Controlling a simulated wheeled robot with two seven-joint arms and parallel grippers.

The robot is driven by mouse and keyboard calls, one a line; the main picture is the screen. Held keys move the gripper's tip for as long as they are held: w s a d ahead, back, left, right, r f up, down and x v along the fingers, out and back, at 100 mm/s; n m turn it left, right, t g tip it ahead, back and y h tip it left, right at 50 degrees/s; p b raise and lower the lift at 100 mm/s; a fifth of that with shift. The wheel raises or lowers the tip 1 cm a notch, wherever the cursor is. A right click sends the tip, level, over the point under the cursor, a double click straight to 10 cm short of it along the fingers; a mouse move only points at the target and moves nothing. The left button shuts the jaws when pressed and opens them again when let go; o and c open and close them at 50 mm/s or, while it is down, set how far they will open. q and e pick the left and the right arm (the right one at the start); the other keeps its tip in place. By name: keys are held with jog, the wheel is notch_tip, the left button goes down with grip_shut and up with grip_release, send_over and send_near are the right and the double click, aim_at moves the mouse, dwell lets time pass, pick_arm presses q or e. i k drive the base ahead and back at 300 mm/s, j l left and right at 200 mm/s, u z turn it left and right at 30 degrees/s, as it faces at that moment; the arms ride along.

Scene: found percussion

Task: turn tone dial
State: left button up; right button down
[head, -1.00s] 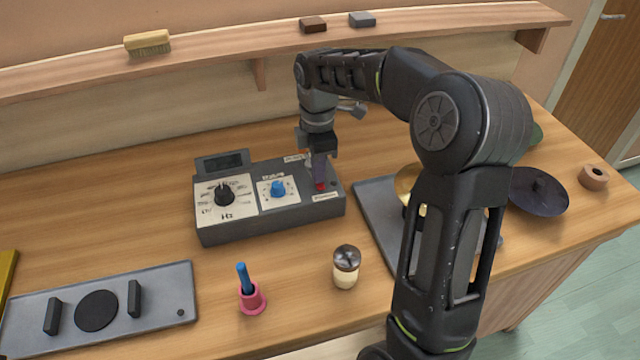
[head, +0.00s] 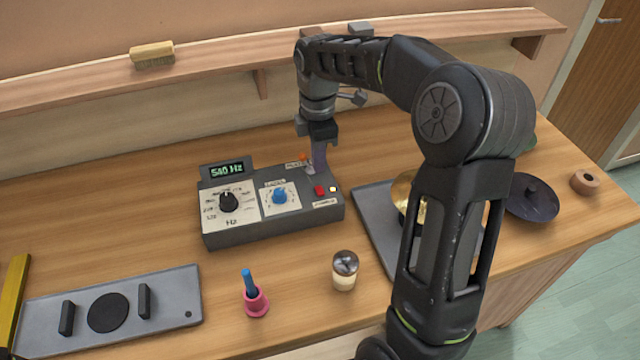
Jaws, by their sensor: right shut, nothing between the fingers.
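The tone box (head: 270,218) is a grey unit on the bench in the middle of the head view. Its black dial (head: 229,202) sits on a white scale marked Hz. A blue knob (head: 280,196) is on a second white plate to the right. My right gripper (head: 319,168) is shut and empty, pointing down at the box's back right, behind the red button. My left gripper is out of view.
A grey tray with a black disc (head: 108,312) lies front left. A pink holder with a blue stick (head: 256,302) and a shaker (head: 345,270) stand in front of the box. A brass cymbal is partly hidden behind my arm. A shelf (head: 220,55) runs along the back.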

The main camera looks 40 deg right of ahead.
aim_at(228, 203)
jog(key=k+j, duration=0.25)
jog(key=k, duration=0.2)
jog(key=k+j, duration=0.25)
jog(key=k, duration=0.25)
